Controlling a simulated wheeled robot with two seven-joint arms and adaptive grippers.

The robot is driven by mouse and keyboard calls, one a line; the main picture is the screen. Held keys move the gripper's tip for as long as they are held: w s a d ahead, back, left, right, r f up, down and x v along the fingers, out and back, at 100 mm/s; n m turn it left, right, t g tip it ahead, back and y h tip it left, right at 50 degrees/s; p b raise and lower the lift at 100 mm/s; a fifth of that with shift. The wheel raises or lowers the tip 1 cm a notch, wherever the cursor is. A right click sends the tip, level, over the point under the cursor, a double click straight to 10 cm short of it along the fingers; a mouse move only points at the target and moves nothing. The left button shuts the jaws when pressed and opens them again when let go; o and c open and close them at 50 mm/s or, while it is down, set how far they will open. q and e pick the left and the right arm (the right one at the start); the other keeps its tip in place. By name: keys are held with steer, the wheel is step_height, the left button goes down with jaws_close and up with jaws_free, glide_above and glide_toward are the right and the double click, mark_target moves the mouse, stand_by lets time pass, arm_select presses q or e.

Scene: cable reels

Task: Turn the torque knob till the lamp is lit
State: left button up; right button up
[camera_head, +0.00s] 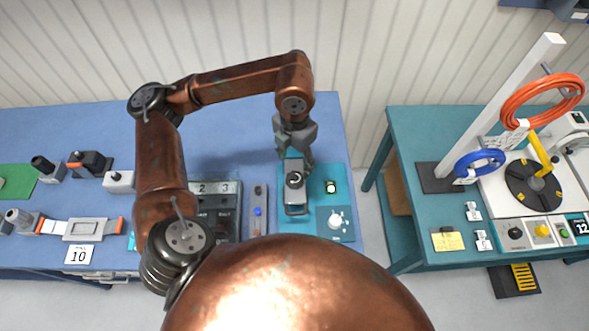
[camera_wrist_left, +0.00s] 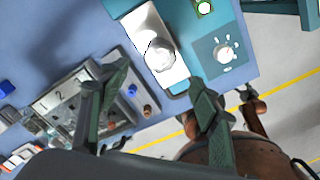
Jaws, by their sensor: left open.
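The white torque knob (camera_head: 335,220), ringed by tick marks, sits at the front right of a teal panel (camera_head: 314,170); the left wrist view shows it too (camera_wrist_left: 224,53). The small lamp (camera_head: 330,187) behind it has a whitish centre and green rim, also in the wrist view (camera_wrist_left: 204,7); I cannot tell if it is lit. My left gripper (camera_head: 296,150) is open and empty, pointing down over the panel's rear left, apart from the knob. In the wrist view its fingers (camera_wrist_left: 160,88) are spread. My right gripper is not in view.
A pale block with a silver round top (camera_head: 295,180) stands on the panel beside the torque knob, close to my left gripper. A grey numbered tray (camera_head: 228,203) lies to the left. A teal table (camera_head: 410,160) with orange and blue cable coils stands across a gap.

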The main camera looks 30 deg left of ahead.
arm_select(q)
steer(key=shift+r, duration=1.4)
